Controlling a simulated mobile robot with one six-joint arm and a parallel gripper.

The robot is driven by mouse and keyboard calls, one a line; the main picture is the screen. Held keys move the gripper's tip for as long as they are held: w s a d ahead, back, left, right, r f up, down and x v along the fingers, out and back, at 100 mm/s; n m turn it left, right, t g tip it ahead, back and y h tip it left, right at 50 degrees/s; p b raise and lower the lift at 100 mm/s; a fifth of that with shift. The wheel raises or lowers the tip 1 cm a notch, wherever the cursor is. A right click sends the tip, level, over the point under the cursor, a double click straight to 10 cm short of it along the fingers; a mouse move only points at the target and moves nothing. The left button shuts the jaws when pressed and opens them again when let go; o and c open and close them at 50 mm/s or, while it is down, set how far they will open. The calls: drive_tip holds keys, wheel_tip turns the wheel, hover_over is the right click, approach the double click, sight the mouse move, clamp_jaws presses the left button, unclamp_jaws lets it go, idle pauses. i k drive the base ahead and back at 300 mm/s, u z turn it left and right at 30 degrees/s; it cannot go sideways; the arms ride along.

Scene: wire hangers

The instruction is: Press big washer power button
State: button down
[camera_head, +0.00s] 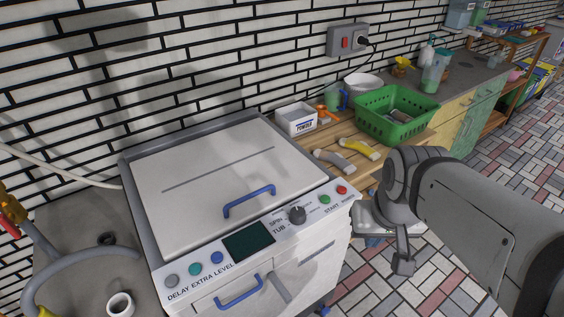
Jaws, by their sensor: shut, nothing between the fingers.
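The big washer (225,190) is a white top-loading machine with a grey frame, its lid closed. Its sloped front panel has a dark display (249,239), a black knob (297,215), a green button (325,199) and a red button (342,190) at the right end. The small label by the red button is hard to read but looks like a power label. My gripper (402,264) is shut and empty. It points down to the right of the panel, apart from the red button, and my arm comes in from the right edge.
Grey, teal and blue buttons (195,269) sit at the panel's left end. Blue handles (249,202) stand out from the lid and front. A wooden counter to the right holds a green basket (395,115) and a white box (296,120). Tiled floor (375,292) is open below my gripper.

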sight(341, 189)
drive_tip(key=u, duration=2.55)
drive_tip(key=k, duration=1.45)
drive_tip(key=z, duration=1.8)
drive_tip(key=i, duration=1)
drive_tip(key=z, duration=0.05)
